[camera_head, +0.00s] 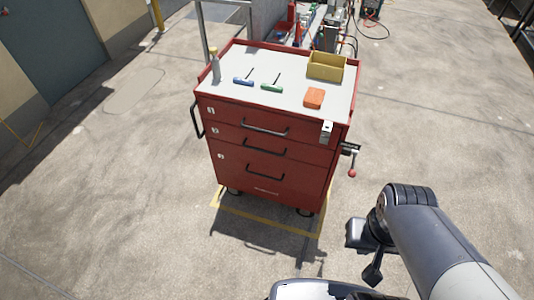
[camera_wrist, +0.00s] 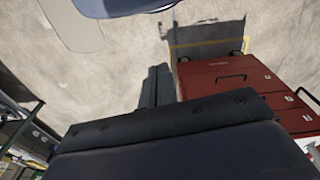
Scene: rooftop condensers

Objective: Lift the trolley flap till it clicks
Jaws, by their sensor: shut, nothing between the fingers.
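The red trolley (camera_head: 265,150) stands upright in the middle of the head view, with a pale top and several drawers with dark handles. On its right side a dark bracket (camera_head: 350,147) carries a lever with a red knob (camera_head: 352,173). I cannot clearly make out the flap; the right side is seen edge-on. My gripper (camera_head: 373,272) is shut and empty, low and to the right in front of the trolley, apart from it. In the wrist view the trolley (camera_wrist: 225,80) is at the right, and my dark gripper (camera_wrist: 157,85) points up beside it.
On the trolley top are a bottle (camera_head: 216,66), a blue T-handle tool (camera_head: 244,81), a green one (camera_head: 272,87), an orange block (camera_head: 314,98) and a yellow bin (camera_head: 326,66). Equipment with hoses (camera_head: 330,28) stands behind.

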